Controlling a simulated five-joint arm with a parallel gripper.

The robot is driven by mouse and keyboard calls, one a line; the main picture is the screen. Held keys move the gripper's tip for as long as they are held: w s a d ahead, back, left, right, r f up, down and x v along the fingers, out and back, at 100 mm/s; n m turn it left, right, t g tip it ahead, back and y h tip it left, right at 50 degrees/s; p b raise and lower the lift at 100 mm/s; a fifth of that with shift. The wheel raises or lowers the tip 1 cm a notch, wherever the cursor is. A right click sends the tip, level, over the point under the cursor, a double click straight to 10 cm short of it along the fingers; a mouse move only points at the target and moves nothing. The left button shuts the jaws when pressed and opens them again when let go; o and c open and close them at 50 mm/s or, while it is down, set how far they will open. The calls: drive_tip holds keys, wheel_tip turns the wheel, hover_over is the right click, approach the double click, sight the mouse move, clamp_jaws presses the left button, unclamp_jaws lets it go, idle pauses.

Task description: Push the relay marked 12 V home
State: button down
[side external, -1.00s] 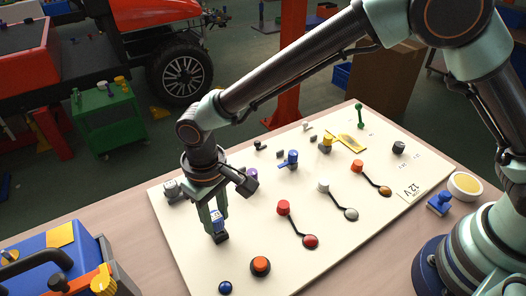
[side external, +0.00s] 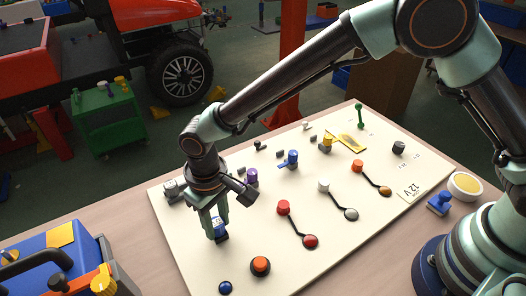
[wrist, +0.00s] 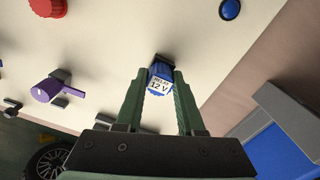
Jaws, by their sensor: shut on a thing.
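The blue relay (wrist: 160,86) has a white label reading "RELAY 12 V" in the wrist view. It stands at a dark socket (wrist: 160,60) on the cream panel (side external: 262,215). My gripper (wrist: 159,76) is shut on the relay, with one green finger on each side. In the side external view my gripper (side external: 218,222) points down at the near-left part of the panel, and the relay (side external: 221,230) shows low between the fingers. The fingers hide much of it. I cannot tell whether any gap remains between relay and socket.
An orange knob (side external: 260,266) and a blue button (side external: 225,287) lie toward the near edge. A red knob (side external: 283,207) is to the right and a purple knob (side external: 251,177) is behind. A blue case (side external: 60,265) stands at the left.

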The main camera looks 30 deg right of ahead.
drive_tip(key=shift+c, duration=2.2)
unclamp_jaws()
wheel_tip(320, 180, up, 12)
drive_tip(key=w+d+r+t, duration=0.1)
drive_tip(key=w+d+r, duration=0.1)
drive_tip(key=d+r, duration=0.4)
drive_tip(key=s+d+r+m+t, duration=0.1)
drive_tip(key=s+d, duration=0.1)
drive_tip(key=d, duration=0.7)
drive_tip(key=s+d+r+m+t, duration=0.1)
drive_tip(key=s+d+t, duration=0.1)
drive_tip(key=d, duration=0.7)
drive_tip(key=s+d+r+m+t, duration=0.1)
drive_tip(key=s+d, duration=0.3)
drive_tip(key=d, duration=0.5)
drive_tip(key=shift+s+r+m+t, duration=0.2)
drive_tip(key=shift+r+m+t, duration=0.15)
drive_tip(key=shift+m, duration=0.25)
